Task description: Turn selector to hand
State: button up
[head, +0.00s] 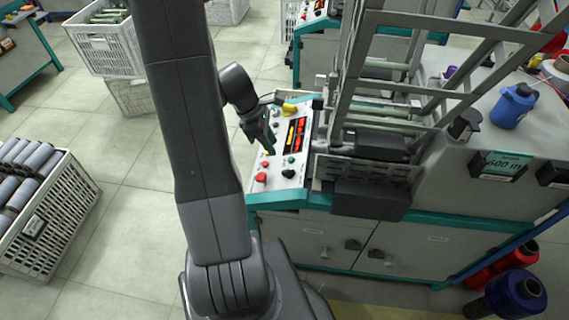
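The white control panel (276,182) sits on the near left end of the winding machine. A black round knob (288,173), which looks like the selector, is at its near edge; its setting is too small to read. Red buttons (261,177) lie to its left and a small green button (291,160) just above it. My gripper (269,148) points down over the left part of the panel, up and left of the knob and apart from it. Its fingers are dark and small, so I cannot tell whether they are open. Part of the panel under it is hidden.
A red-lit display (298,132) and a yellow part (289,108) are farther up the panel. A grey metal frame (345,75) rises close to the panel's right. A white crate of grey rolls (62,206) stands on the floor at left.

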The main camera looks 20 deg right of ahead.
aim_at(287, 170)
jog(key=b+x, duration=0.2)
jog(key=x, duration=1)
jog(key=shift+s+f, duration=0.1)
jog(key=shift+f, duration=0.05)
